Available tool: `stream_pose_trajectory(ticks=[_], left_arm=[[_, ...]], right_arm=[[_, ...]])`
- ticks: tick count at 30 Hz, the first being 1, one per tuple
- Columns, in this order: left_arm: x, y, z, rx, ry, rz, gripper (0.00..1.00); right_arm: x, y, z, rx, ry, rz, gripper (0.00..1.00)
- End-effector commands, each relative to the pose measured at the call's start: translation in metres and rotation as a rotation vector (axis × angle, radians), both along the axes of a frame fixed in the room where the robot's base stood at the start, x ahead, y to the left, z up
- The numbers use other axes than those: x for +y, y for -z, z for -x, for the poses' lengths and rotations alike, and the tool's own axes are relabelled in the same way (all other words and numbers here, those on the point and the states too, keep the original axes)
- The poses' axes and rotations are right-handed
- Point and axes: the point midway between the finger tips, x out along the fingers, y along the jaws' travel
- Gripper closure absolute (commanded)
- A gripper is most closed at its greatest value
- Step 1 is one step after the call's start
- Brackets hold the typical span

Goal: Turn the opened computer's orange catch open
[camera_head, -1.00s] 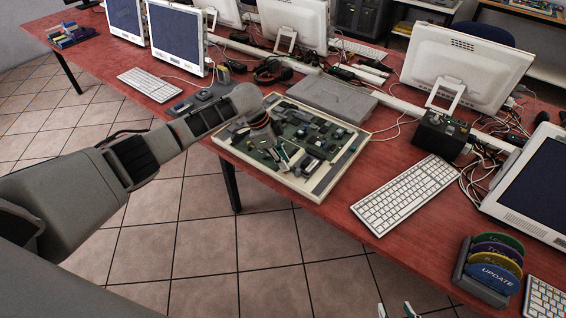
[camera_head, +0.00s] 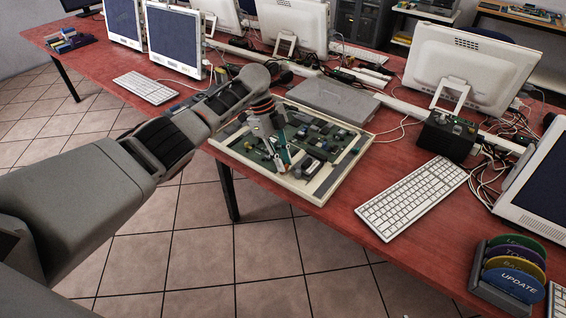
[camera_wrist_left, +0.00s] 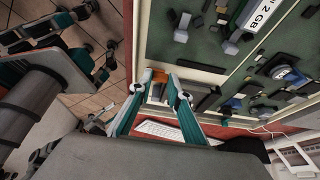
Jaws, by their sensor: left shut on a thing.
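The opened computer (camera_head: 262,175) lies flat on the red table, a cream frame around green boards. Its cream rim (camera_wrist_left: 143,35) also shows in the left wrist view. The orange catch (camera_wrist_left: 159,76) shows at the rim's corner, between my left fingertips; I cannot make it out in the head view. My left gripper (camera_head: 285,160) reaches down over the computer, and its teal fingers (camera_wrist_left: 159,90) are shut on the catch. My right gripper (camera_wrist_left: 98,30) shows at the upper left of the left wrist view, apart from the computer, its teal fingers spread and empty.
A grey panel (camera_head: 334,99) lies behind the computer. A white keyboard (camera_head: 411,197) and a black box (camera_head: 447,135) stand to its right. Coloured discs in a holder (camera_head: 510,270) stand near the front edge. Monitors and loose cables crowd the back.

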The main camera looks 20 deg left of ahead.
Motion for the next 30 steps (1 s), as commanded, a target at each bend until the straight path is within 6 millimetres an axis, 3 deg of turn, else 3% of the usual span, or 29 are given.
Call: stream_pose_trajectory(ticks=[13,14,25,30], left_arm=[[0.001,0.001,0.001,0.002,0.011,-0.004,1.0],[0.001,0.001,0.001,0.002,0.011,-0.004,0.75],[0.001,-0.002,0.0,0.0,0.009,-0.002,0.75],[0.008,-0.019,-0.003,-0.002,0.009,-0.001,0.75]], right_arm=[[0.0,-0.004,-0.002,-0.01,0.002,-0.002,0.6],[0.0,-0.004,-0.002,-0.01,0.001,-0.002,0.6],[-0.003,0.001,0.001,0.001,-0.001,0.007,0.6],[-0.002,0.0,0.0,-0.002,-0.002,0.003,0.6]])
